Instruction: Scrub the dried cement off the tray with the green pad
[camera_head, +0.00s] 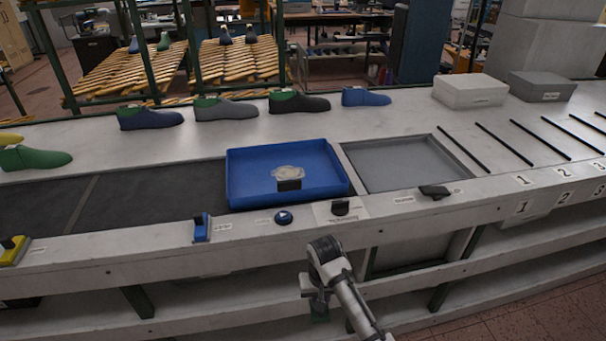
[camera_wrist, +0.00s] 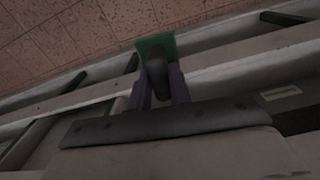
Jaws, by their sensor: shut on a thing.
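The blue tray (camera_head: 238,176) sits on the bench in the head view. A pale, dried cement patch (camera_head: 288,172) lies on its floor, with a small dark piece at its front edge. My gripper (camera_head: 319,303) is in front of the bench, below the worktop edge and apart from the tray. In the wrist view my gripper (camera_wrist: 157,85) is shut on the dark handle of the green pad (camera_wrist: 150,43).
A grey recessed tray (camera_head: 400,165) lies right of the blue one. Several shoe lasts (camera_head: 226,109) stand behind. The bench edge and lower shelf (camera_head: 200,290) are near my arm.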

